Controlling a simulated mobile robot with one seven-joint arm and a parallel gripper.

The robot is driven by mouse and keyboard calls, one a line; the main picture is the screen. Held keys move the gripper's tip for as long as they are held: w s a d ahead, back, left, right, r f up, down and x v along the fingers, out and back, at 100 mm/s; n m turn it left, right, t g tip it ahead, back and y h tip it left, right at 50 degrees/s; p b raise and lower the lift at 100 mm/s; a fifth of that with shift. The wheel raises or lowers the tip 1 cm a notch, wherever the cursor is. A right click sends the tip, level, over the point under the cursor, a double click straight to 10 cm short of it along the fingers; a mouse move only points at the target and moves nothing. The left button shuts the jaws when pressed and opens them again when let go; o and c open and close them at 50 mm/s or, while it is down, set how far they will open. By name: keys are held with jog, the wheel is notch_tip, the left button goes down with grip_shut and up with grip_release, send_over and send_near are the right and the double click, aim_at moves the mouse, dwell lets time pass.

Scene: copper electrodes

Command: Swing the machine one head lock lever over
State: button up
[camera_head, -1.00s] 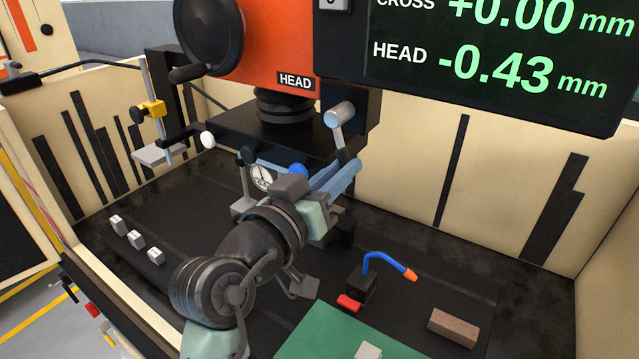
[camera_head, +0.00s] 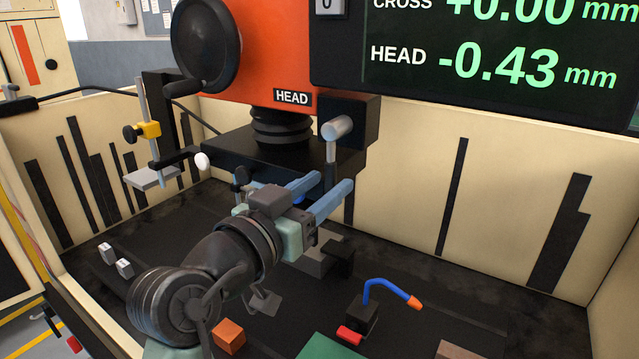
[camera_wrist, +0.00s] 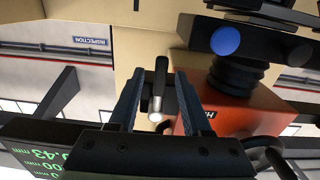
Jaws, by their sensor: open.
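The head lock lever (camera_head: 331,150) is a silver rod hanging from a thick silver boss on the black block at the right of the orange machine head (camera_head: 265,60). My gripper (camera_head: 332,182) is just below and in front of it, its two light-blue fingers spread. In the wrist view the lever (camera_wrist: 157,92) lies in the gap between the fingers of my gripper (camera_wrist: 160,75), with space visible on both sides. The fingers do not appear closed on it. In the head view the lever's lower end is close to the fingertips.
The display panel (camera_head: 480,60) reads HEAD -0.43 mm. A dark handwheel (camera_head: 205,45) stands left of the head. Below are a blue hose (camera_head: 385,285) with an orange tip, a red piece (camera_head: 349,335), a copper-coloured block (camera_head: 229,336) and small pale blocks (camera_head: 124,268). Pale walls enclose the tank.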

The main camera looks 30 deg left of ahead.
jog(key=shift+s, duration=2.65)
jog(key=shift+a, duration=0.1)
jog(key=s+b, duration=0.2)
jog(key=s, duration=1.1)
jog(key=shift+a, duration=0.2)
